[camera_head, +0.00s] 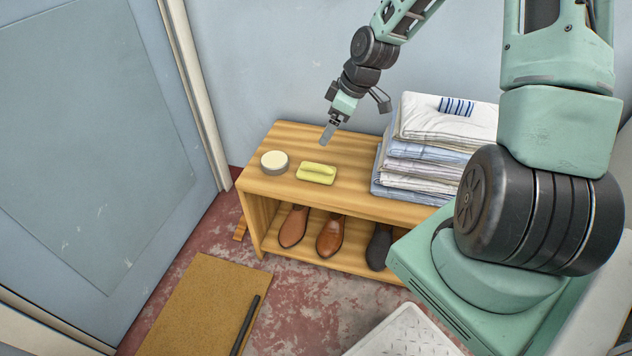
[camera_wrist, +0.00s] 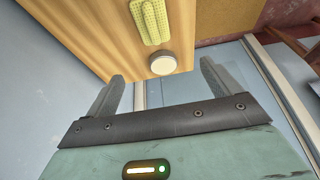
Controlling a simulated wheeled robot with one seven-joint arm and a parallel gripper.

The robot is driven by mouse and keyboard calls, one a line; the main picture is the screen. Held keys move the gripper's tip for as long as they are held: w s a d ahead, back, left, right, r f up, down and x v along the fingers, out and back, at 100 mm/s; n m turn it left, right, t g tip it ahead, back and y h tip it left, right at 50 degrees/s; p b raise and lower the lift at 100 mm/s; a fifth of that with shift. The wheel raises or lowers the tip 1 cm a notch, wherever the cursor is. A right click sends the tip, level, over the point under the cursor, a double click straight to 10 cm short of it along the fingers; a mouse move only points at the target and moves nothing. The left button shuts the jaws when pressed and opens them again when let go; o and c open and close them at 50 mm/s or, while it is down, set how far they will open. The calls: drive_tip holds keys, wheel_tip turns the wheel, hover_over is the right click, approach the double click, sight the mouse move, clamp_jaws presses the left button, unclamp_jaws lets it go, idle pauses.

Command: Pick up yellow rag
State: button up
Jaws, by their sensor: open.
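The yellow rag (camera_head: 316,173) lies folded on top of the wooden bench, near its front edge. It also shows in the wrist view (camera_wrist: 151,20), beyond the fingertips at the upper middle. My gripper (camera_head: 327,134) is above the bench, behind and slightly to the right of the rag, apart from it. In the wrist view my gripper (camera_wrist: 162,78) shows its two fingers spread wide with nothing between them.
A round tin with a pale top (camera_head: 274,162) stands left of the rag. A stack of folded cloths (camera_head: 437,150) is on the right of the wooden bench (camera_head: 262,188). Shoes (camera_head: 331,236) sit on the lower shelf. A brown mat (camera_head: 200,305) lies on the floor.

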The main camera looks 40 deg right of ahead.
drive_tip(key=b, duration=0.4)
approach(313, 164)
drive_tip(key=x, duration=0.2)
drive_tip(key=a+x, duration=0.1)
drive_tip(key=x, duration=0.2)
drive_tip(key=shift+w, duration=0.1)
drive_tip(key=b+x, duration=0.2)
drive_tip(key=x, duration=0.2)
drive_tip(key=shift+d+f+b, duration=0.35)
drive_tip(key=shift+f+b, duration=0.05)
drive_tip(key=shift+w+f, duration=0.15)
drive_tip(key=shift+f, duration=0.15)
drive_tip(key=c, duration=1.1)
